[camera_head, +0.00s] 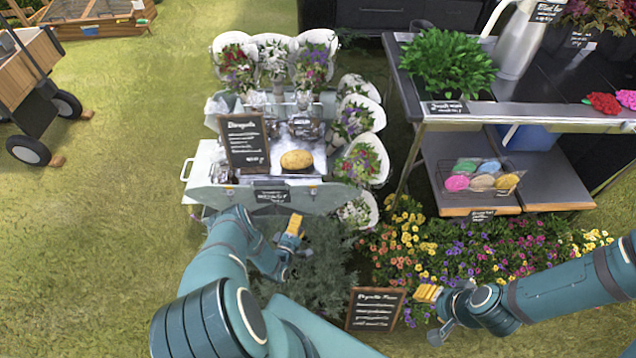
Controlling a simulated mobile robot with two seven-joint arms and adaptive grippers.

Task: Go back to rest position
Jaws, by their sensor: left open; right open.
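My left gripper (291,238) is open and empty, above the grey-green plants in front of the metal flower cart. Its teal arm comes in from the lower left. My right gripper (432,310) is open and empty, over the front of the flower bed, just right of a small framed chalkboard sign (375,309). Its arm comes in from the right edge. Neither gripper appears to touch the cart or the table.
The metal cart (200,188) holds bouquets, a chalkboard (245,142) and a round yellowish-brown item (296,160). A table (480,107) with a leafy plant (447,64) and watering can (519,42) stands right.

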